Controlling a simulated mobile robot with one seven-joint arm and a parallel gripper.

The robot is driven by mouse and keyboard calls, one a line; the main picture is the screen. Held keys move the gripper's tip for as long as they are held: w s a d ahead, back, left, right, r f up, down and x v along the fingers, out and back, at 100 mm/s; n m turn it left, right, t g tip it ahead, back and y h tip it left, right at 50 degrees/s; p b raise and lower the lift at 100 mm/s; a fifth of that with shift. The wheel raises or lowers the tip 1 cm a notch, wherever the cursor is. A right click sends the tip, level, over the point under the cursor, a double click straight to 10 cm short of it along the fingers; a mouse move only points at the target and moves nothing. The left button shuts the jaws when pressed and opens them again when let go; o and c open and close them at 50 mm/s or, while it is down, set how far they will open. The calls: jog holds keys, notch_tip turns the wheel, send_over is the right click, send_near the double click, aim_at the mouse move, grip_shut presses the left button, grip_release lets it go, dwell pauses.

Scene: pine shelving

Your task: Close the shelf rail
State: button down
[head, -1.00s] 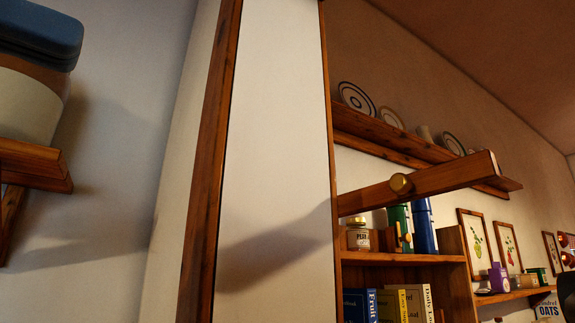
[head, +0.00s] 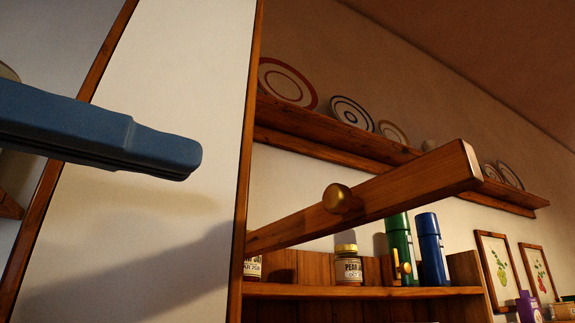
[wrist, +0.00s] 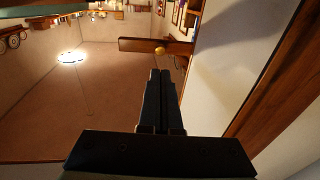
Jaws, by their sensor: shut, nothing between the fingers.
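The shelf rail (head: 400,190) is a wooden bar with a round brass knob (head: 337,198). It slants up from beside the dark wooden upright, its free end sticking out in front of the shelves. In the wrist view the rail (wrist: 135,45) and knob (wrist: 159,50) lie just beyond my fingertips. My gripper (head: 190,160) comes in from the left in the head view, blue and shut, in front of the pale panel. It is empty and apart from the rail and knob. The wrist view shows its dark fingers (wrist: 160,75) together.
A pale panel with wooden edges (head: 170,60) stands left of the rail. A shelf (head: 360,290) below holds jars, a green flask (head: 400,245) and a blue flask (head: 431,250). A plate shelf (head: 350,148) runs behind. Open air lies between my gripper and the knob.

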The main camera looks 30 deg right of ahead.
jog(key=p, duration=0.4)
send_near(332, 200)
jog(key=x, duration=0.5)
jog(key=shift+r, duration=0.25)
jog(key=shift+f+p+x, duration=0.25)
jog(key=shift+p+x, duration=0.05)
jog(key=shift+x, duration=0.7)
